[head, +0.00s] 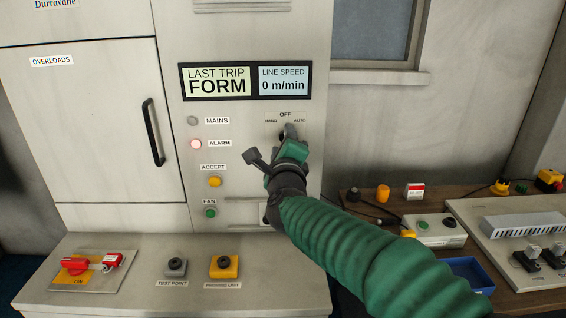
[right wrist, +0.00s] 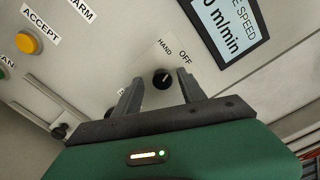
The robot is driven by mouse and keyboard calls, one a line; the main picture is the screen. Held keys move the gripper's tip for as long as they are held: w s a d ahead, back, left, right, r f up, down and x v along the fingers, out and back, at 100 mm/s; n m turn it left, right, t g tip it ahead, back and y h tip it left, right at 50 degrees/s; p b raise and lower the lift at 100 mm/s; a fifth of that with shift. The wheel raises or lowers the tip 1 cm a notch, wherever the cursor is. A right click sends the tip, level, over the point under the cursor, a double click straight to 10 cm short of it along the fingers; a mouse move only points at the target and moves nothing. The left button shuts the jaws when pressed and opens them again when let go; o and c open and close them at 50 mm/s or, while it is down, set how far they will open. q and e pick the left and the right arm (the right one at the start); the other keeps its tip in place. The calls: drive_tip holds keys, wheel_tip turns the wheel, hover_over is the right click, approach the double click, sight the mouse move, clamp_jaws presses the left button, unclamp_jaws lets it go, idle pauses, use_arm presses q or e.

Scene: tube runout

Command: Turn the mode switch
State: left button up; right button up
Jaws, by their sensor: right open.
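The mode switch (right wrist: 163,79) is a small black round knob with a pale pointer mark, on the pale cabinet panel. HAND and OFF labels show beside it in the right wrist view; the mark points roughly toward OFF. In the head view the knob is largely hidden behind my right gripper (head: 288,139), below the OFF, HAND and AUTO labels. My right gripper, also in the right wrist view (right wrist: 162,91), is open. Its two grey fingers stand either side of the knob in the picture, apart from it. My left gripper is not in view.
The cabinet's display (head: 246,81) reads LAST TRIP FORM, 0 m/min. A red-handled switch (head: 92,264) lies on the ledge. A cluttered bench (head: 362,206) stands right.

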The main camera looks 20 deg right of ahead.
drive_tip(key=shift+r, duration=0.1)
drive_tip(key=shift+p+x, duration=0.3)
drive_tip(key=shift+x, duration=0.75)
drive_tip(key=shift+s, duration=0.1)
drive_tip(key=c, duration=1)
drive_tip(key=shift+a+n+p, duration=0.1)
drive_tip(key=shift+n+p, duration=0.7)
drive_tip(key=shift+n, duration=0.1)
drive_tip(key=shift+c, duration=0.2)
drive_tip(key=n+p, duration=0.2)
drive_tip(key=n, duration=0.1)
drive_tip(key=shift+n, duration=0.4)
drive_tip(key=o, duration=0.8)
drive_tip(key=shift+f, duration=0.35)
drive_tip(key=o, duration=0.3)
